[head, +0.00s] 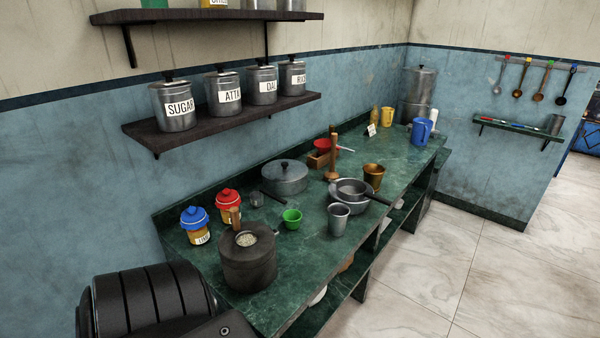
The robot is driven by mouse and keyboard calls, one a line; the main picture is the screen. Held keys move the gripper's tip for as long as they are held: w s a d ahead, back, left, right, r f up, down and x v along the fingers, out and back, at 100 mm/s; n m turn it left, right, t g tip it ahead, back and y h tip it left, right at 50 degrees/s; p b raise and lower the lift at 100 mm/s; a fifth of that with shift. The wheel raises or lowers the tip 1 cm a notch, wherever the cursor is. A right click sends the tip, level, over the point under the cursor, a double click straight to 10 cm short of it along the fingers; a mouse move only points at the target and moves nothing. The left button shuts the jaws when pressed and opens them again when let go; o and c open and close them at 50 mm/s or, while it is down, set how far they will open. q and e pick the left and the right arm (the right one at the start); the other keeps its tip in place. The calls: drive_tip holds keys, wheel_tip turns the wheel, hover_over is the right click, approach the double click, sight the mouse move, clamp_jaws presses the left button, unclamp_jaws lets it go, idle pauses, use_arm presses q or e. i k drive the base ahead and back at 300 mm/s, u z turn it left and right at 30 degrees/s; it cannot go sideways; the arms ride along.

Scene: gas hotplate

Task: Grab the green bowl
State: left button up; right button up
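The green bowl (292,219) is small and stands upright on the green marble counter (262,302), near its middle. It sits between the dark round pot with pale contents (250,262) and the grey metal cup (338,219), apart from the cup. Neither of my grippers shows in the head view. A black ribbed part of my own body fills the lower left corner.
A shelf with labelled canisters (176,107) hangs above. Open floor (430,290) lies at right.

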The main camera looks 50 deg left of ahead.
sight(291, 218)
drive_tip(key=i, duration=3.65)
drive_tip(key=u, duration=3.2)
